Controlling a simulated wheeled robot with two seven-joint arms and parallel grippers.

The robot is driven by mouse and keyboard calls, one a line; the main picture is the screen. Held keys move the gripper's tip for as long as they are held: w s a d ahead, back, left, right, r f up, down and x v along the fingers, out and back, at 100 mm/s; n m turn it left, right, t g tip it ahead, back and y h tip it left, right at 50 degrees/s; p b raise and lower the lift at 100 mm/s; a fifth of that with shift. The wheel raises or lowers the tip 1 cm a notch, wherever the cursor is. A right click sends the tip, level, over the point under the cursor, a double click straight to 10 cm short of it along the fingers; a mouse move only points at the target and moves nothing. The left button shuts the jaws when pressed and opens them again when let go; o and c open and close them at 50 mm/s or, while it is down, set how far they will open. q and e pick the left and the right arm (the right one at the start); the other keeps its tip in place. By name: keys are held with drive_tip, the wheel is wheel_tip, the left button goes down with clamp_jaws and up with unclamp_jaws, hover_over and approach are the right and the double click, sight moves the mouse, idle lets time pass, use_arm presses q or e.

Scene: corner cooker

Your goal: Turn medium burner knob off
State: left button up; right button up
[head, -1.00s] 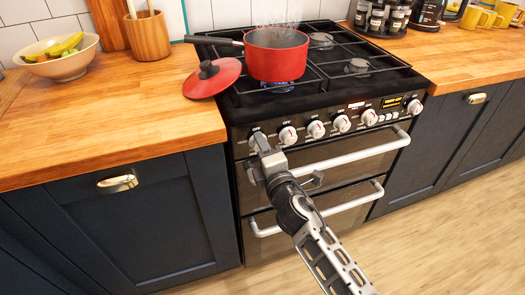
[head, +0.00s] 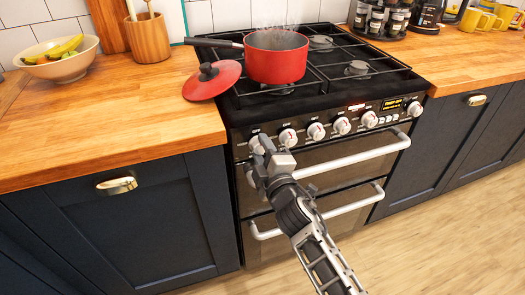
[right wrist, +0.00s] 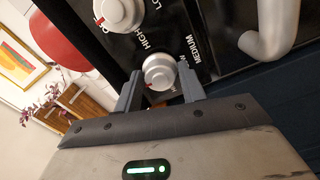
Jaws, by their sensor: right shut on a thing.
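The medium burner knob (head: 255,146) is the leftmost white knob on the cooker's front panel. In the right wrist view it (right wrist: 158,71) is a round pale knob with a red mark, near the printed word MEDIUM. My right gripper (head: 264,147) is shut on this knob, with one finger on each side of it, as the right wrist view (right wrist: 157,84) shows. A red pot (head: 276,58) stands steaming on the hob. No blue flame shows under it. My left gripper is not in view.
Other knobs (head: 288,136) run along the panel to the right. Oven handles (head: 350,152) stick out just below it. A red lid (head: 212,82) rests at the hob's left edge. The wooden counter (head: 120,110) has free room at left.

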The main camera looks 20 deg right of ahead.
drive_tip(key=o, duration=0.8)
drive_tip(key=shift+s, duration=0.1)
drive_tip(key=s, duration=0.7)
drive_tip(key=shift+s+d, duration=0.1)
drive_tip(key=shift+s, duration=0.1)
drive_tip(key=s+f+m+g+y, duration=0.1)
drive_tip(key=s+f+m+g, duration=0.1)
drive_tip(key=s+f+m, duration=0.1)
drive_tip(key=s+a+f+m+g+y, duration=0.1)
drive_tip(key=s+f+m+g, duration=0.2)
drive_tip(key=s, duration=0.5)
drive_tip(key=s+a+f+m+g+p, duration=0.1)
drive_tip(key=s+f+m+g, duration=0.1)
drive_tip(key=s+f+m, duration=0.3)
drive_tip(key=shift+s+a+f+m+y, duration=0.1)
drive_tip(key=shift+s+m+y, duration=0.1)
drive_tip(key=shift+m, duration=0.35)
drive_tip(key=shift+s+m+y, duration=0.1)
drive_tip(key=shift+m+y, duration=0.1)
drive_tip(key=shift+m, duration=0.35)
